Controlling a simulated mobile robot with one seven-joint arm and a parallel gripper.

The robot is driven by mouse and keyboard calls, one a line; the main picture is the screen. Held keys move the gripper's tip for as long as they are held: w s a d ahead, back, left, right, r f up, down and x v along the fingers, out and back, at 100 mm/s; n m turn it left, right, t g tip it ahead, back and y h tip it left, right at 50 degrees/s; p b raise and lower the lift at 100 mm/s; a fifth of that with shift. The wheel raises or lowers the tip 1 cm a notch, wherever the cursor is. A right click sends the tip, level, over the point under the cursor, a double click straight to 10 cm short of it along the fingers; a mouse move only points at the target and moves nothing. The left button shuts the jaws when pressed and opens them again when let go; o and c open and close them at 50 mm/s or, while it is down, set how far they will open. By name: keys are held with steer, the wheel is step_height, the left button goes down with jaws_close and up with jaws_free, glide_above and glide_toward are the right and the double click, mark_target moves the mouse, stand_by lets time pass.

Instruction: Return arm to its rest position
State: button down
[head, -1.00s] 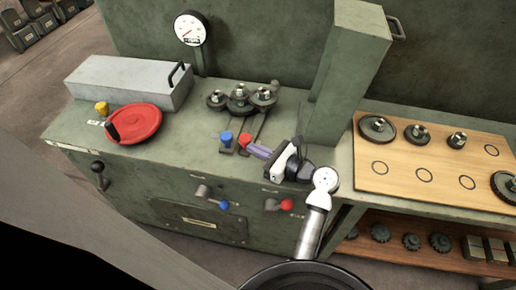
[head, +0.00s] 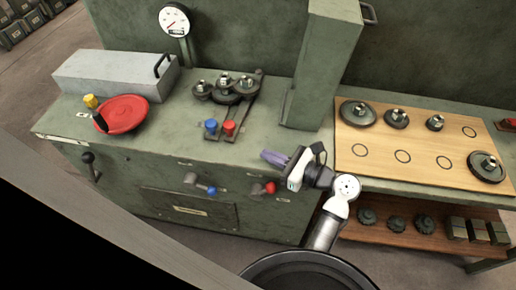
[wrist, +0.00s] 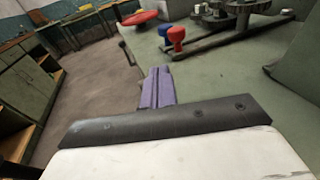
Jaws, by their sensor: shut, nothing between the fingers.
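My gripper (head: 272,159) has purple fingers and is shut and empty. In the head view it hangs in front of the green bench, at about the height of the bench top's front edge, right of centre. The red-capped knob (head: 229,128) and the blue-capped knob (head: 211,126) stand on the bench behind and left of it, apart from it. In the wrist view the shut fingers (wrist: 156,88) point toward the bench's front edge, with the blue knob (wrist: 166,30) and the red knob (wrist: 176,37) beyond.
A green column (head: 322,70) rises behind my gripper. A wooden board (head: 375,142) with several gears lies to the right. Levers with blue (head: 212,191) and red (head: 270,187) ends stick out of the bench front. A red handwheel (head: 125,113) is at left. Floor in front is clear.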

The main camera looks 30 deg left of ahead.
steer(key=shift+s+d+r, duration=0.1)
steer(key=shift+s+d, duration=0.05)
steer(key=shift+d, duration=0.35)
steer(key=shift+s+d+r, duration=0.1)
steer(key=shift+s+d, duration=0.05)
steer(key=shift+d, duration=0.35)
